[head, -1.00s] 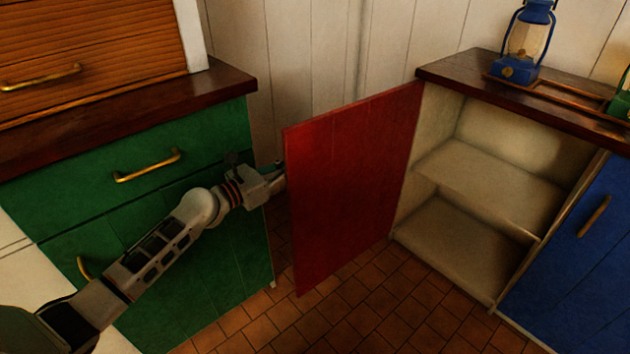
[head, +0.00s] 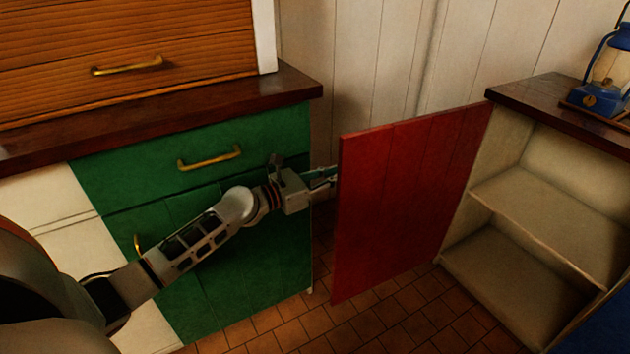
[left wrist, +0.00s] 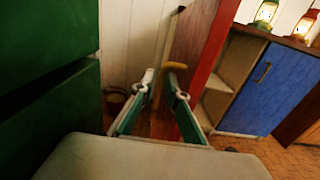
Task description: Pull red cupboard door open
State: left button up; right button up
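The red cupboard door (head: 405,205) stands wide open in the head view, swung out from the cupboard (head: 515,190). Its interior and shelf show. My left gripper (head: 330,175) is at the door's free edge, its tips partly hidden behind the door. In the left wrist view the red door edge (left wrist: 207,55) is right of the fingers. A brass handle (left wrist: 178,68) on the door's outer face shows at the spread fingertips of my left gripper (left wrist: 163,74). Part of it lies between them; I cannot tell whether they touch it. My right gripper is not in view.
A green cabinet (head: 240,255) with a dark wooden top stands close beside my left arm. A blue door (left wrist: 250,90) and lanterns (left wrist: 266,14) are to the right. Tiled floor (head: 390,325) is clear below the red door.

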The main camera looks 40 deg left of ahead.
pick_arm(q)
jog(key=v, duration=0.9)
jog(key=shift+s, duration=0.25)
